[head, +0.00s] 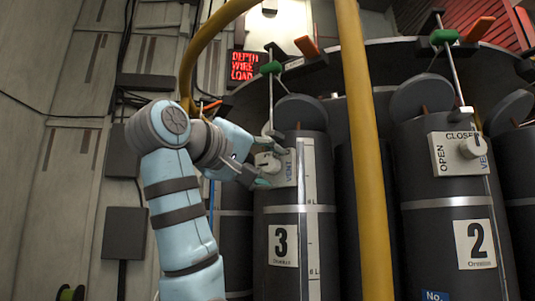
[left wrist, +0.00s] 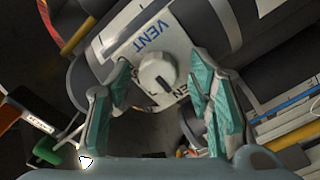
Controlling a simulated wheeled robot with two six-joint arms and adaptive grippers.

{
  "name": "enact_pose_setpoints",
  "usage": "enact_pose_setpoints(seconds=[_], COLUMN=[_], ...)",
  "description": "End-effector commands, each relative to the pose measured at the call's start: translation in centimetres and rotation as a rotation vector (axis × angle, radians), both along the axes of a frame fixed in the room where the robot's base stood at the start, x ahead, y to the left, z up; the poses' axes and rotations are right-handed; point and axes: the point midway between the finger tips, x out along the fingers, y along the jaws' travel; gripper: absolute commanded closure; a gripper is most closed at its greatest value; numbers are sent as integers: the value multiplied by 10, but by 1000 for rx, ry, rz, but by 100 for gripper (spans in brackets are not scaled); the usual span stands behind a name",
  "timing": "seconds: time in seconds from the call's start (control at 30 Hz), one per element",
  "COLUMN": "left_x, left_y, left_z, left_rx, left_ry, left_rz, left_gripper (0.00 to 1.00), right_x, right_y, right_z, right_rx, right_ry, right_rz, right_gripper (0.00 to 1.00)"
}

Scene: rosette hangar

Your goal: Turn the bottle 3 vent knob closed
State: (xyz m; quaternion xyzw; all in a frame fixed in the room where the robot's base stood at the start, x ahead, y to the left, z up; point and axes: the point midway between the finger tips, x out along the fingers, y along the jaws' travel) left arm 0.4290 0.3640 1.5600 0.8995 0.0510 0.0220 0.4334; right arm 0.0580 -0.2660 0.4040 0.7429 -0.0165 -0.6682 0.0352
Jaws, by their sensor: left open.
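Bottle 3 (head: 291,225) is a dark upright cylinder with a white "3" label, left of the yellow pole in the head view. Its vent knob (head: 266,162) is round and pale, on a white plate marked VENT, and partly covered by my left gripper (head: 262,171). In the left wrist view the vent knob (left wrist: 157,72) shows a dark pointer mark and lies just beyond and between the two teal fingers of my left gripper (left wrist: 162,112). The fingers are spread apart with a gap to the knob on each side. My right gripper is not in view.
A yellow pole (head: 363,150) stands right of bottle 3. Bottle 2 (head: 450,225) is at the right, with its own knob (head: 472,147) on an OPEN/CLOSE plate. A rod with a green grip (head: 270,68) rises above bottle 3. A red lit sign (head: 243,66) hangs behind.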

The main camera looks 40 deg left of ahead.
Motion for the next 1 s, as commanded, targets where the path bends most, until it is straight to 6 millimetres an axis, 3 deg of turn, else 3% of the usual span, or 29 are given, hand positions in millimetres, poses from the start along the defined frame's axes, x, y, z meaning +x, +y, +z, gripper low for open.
enact_pose_setpoints(seconds=[0.33, 0.63, 1.0], left_x=[8, 7, 7], left_y=[1, 1, 1], left_z=[0, -1, -1], left_rx=[0, 0, 53], left_ry=[-1, 0, 9], left_rz=[0, 0, -1], left_gripper=[54, 100, 100], right_x=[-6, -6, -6], right_y=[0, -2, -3], right_z=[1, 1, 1], right_rx=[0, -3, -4], right_ry=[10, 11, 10], right_rz=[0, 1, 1], right_gripper=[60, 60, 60])
